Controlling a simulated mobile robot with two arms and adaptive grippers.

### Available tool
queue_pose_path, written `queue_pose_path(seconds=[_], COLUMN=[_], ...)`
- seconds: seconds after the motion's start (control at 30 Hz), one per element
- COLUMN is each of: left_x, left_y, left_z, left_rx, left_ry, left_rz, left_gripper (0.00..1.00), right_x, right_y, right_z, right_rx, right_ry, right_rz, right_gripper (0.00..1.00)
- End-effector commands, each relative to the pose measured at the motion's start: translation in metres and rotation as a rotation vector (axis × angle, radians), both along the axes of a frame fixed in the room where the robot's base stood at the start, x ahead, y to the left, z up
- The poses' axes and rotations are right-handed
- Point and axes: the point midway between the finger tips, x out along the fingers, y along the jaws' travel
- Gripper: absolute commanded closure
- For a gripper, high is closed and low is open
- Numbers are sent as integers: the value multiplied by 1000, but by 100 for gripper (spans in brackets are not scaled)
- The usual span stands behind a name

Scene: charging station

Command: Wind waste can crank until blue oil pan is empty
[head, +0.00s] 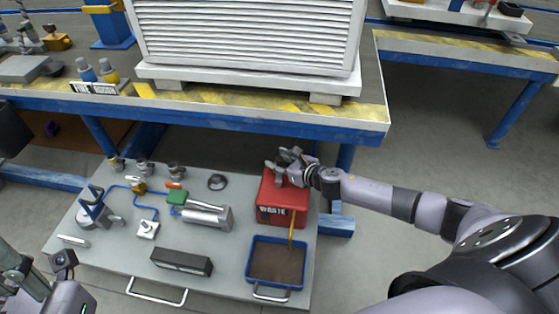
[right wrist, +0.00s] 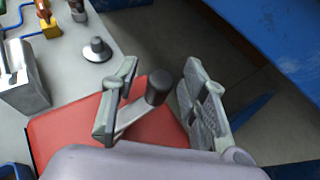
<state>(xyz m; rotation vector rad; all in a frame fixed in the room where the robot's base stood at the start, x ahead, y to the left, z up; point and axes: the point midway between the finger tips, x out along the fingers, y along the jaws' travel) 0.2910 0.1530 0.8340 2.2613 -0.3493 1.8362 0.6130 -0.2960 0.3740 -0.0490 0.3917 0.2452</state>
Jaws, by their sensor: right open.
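The red waste can (head: 283,203), lettered WASTE, stands at the right back of the grey low platform. The blue oil pan (head: 250,262) sits in front of it, with brown content across its bottom. A yellow tube (head: 291,233) runs from the can's front down into the pan. My right gripper (head: 287,158) is over the can's top. In the right wrist view its fingers are open on either side of the crank's dark knob (right wrist: 158,86), with gaps visible. The crank's grey arm (right wrist: 131,116) lies over the red top. My left gripper (head: 50,268) is partly visible at the lower left, away from the can.
A blue-framed workbench (head: 250,115) with a white louvred unit (head: 248,40) overhangs just behind the can. The platform also holds a silver cylinder (head: 208,215), a dark box (head: 181,262) and blue-tubed fittings. Floor right of the platform is clear.

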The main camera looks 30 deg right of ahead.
Motion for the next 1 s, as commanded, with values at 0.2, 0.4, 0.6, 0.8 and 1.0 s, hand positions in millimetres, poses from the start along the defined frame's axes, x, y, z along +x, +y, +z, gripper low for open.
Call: queue_pose_path(seconds=[0.2,0.4,0.6,0.8,1.0], left_x=[0,0,0,0,0], left_y=[0,0,0,0,0], left_z=[0,0,0,0,1], left_rx=[0,0,1,1,1], left_ry=[1,1,2,2,2], left_rz=[0,0,0,0,0], left_gripper=[68,68,68,68,68], right_x=[0,0,0,-1,-1], right_y=[0,0,0,0,0], right_z=[0,0,0,0,0], right_rx=[0,0,0,0,1], right_ry=[0,0,0,0,1], right_rz=[0,0,0,0,-7], right_gripper=[68,82,95,100,100])
